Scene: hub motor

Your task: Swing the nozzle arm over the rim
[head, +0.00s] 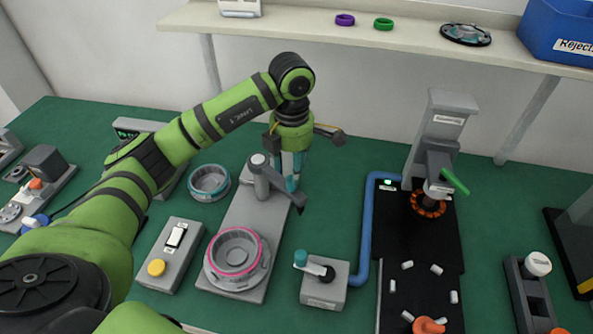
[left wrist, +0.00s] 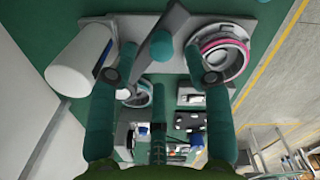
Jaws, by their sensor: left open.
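The nozzle arm (head: 279,183) is a grey bar on an upright grey post (head: 262,187). Its dark tip points down to the right, clear of the hub. A teal knob stands on the bar in the left wrist view (left wrist: 161,46). The hub (head: 233,263) has a pink ring on its rim (head: 211,240) and sits at the near end of the grey base. It also shows in the left wrist view (left wrist: 222,57). My left gripper (head: 291,168) points down above the bar, open, its teal fingers on either side of the knob. Contact cannot be told. My right gripper is not in view.
A grey ring part (head: 208,183) lies left of the post. A switch box (head: 170,254) stands left of the hub, and a box with a teal-tipped lever (head: 324,291) stands right. A blue pipe (head: 366,230) runs beside a black tray (head: 447,246) with small white pieces.

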